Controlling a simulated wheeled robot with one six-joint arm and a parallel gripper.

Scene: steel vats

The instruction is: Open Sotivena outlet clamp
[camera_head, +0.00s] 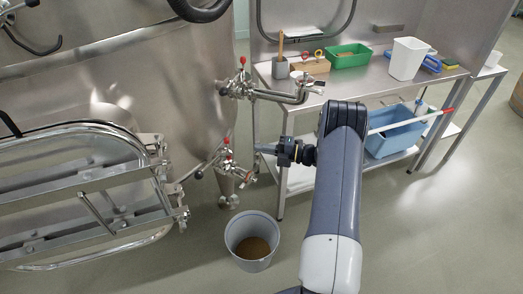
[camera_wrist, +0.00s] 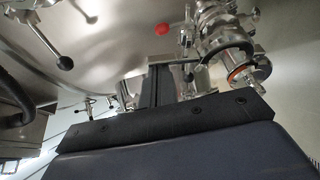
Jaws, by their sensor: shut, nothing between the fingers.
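The steel vat (camera_head: 130,75) has two outlet fittings on its right side, an upper outlet (camera_head: 270,92) and a lower outlet (camera_head: 232,170), both with red-tipped parts. No name is readable, so I cannot tell which is Sotivena. My gripper (camera_head: 260,148) is shut and empty, pointing left just right of the lower outlet; contact is not clear. In the wrist view, my gripper (camera_wrist: 157,84) is dark and partly seen beside steel pipe fittings. A clamped fitting (camera_wrist: 245,72) with an orange ring is at the right, and a red knob (camera_wrist: 163,30) is above.
A grey bucket (camera_head: 250,236) with brown contents stands on the floor below the lower outlet. A steel bench (camera_head: 375,82) with a green bin (camera_head: 348,56) and a white container (camera_head: 407,60) is behind my arm. An open vat hatch (camera_head: 90,205) juts out at left.

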